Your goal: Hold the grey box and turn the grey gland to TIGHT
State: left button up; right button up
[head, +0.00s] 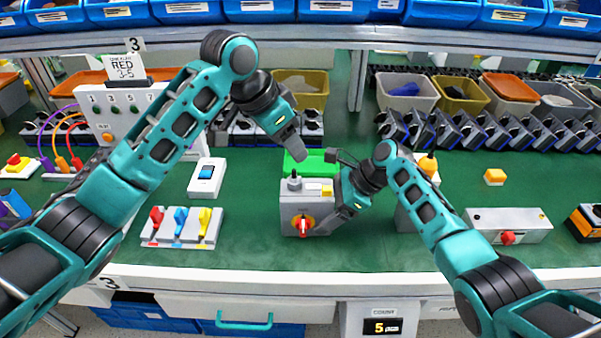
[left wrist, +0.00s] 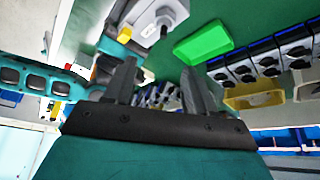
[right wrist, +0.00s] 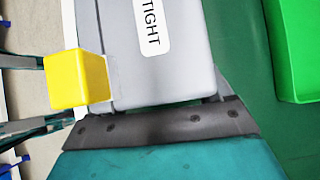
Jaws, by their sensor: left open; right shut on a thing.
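The grey box (head: 291,212) stands on the green bench mat with a red-and-yellow rotary knob on its front. The small grey gland (head: 294,182) stands upright on its top. My right gripper (head: 338,188) is shut on the right side of the box. In the right wrist view the grey box (right wrist: 170,75) fills the space between the fingers, with a TIGHT label on it. My left gripper (head: 298,142) is open and empty, above and behind the gland. In the left wrist view the box (left wrist: 180,12) lies beyond the fingertips. The gland's pointing direction cannot be told.
A green tray (head: 310,162) lies just behind the box. A panel with red, blue and yellow levers (head: 182,228) and a blue-button switch (head: 207,178) stand left. A grey control box (head: 508,226) is far right. The mat in front of the box is clear.

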aim_at(291, 180)
pick_arm(q)
jog(key=shift+f, duration=4.4)
grip_shut()
